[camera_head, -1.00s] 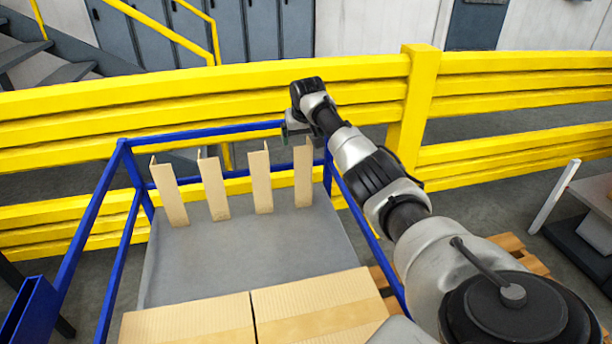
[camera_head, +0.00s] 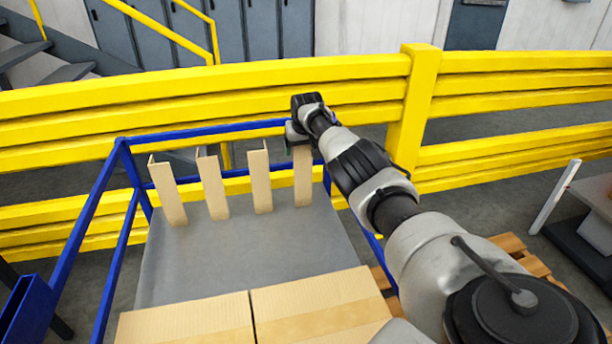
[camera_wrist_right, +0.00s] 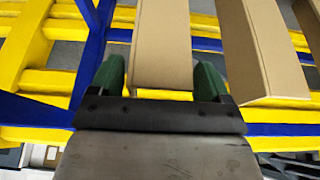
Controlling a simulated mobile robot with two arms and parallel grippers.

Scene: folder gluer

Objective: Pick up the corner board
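Several tan corner boards stand upright in a row at the back of a grey platform. The rightmost corner board (camera_head: 303,178) is under my right gripper (camera_head: 299,142) in the head view. In the right wrist view, my right gripper (camera_wrist_right: 165,80) has its two green fingers apart, one on each side of this corner board (camera_wrist_right: 161,45). A gap shows beside the board, so the fingers do not look closed on it. Another corner board (camera_wrist_right: 262,50) stands just right of the fingers. My left gripper is in neither view.
Blue rails (camera_head: 95,243) frame the grey platform (camera_head: 238,255). Flat cardboard boxes (camera_head: 318,308) lie at its near end. A yellow barrier (camera_head: 250,92) runs behind. A blue post (camera_wrist_right: 93,50) stands close left of the right gripper.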

